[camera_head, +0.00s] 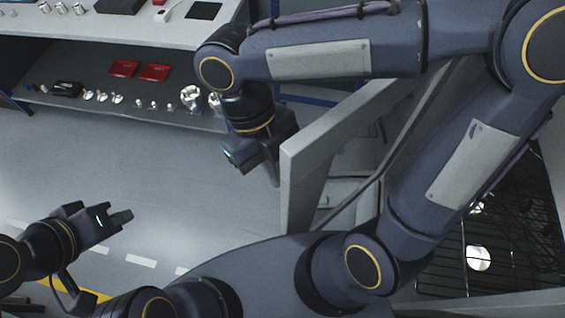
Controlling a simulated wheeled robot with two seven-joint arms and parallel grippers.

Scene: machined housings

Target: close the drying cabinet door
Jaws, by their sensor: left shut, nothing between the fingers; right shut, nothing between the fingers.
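The drying cabinet door (309,165) is a light grey panel standing open in the middle of the view. The cabinet is at the right, with dark wire racks (515,240) inside, partly hidden by my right arm. My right gripper (272,176) is shut and empty, pointing down just left of the door's free upper edge. I cannot tell whether it touches the door. My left gripper (126,216) is shut and empty, low at the left over the floor, well apart from the door.
A workbench (130,28) with a lower shelf (120,108) stands at the back left. The shelf holds red boxes (139,70), a black case (67,89) and several shiny metal parts. A round metal part (478,258) sits on a cabinet rack. The grey floor (150,170) left of the door is clear.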

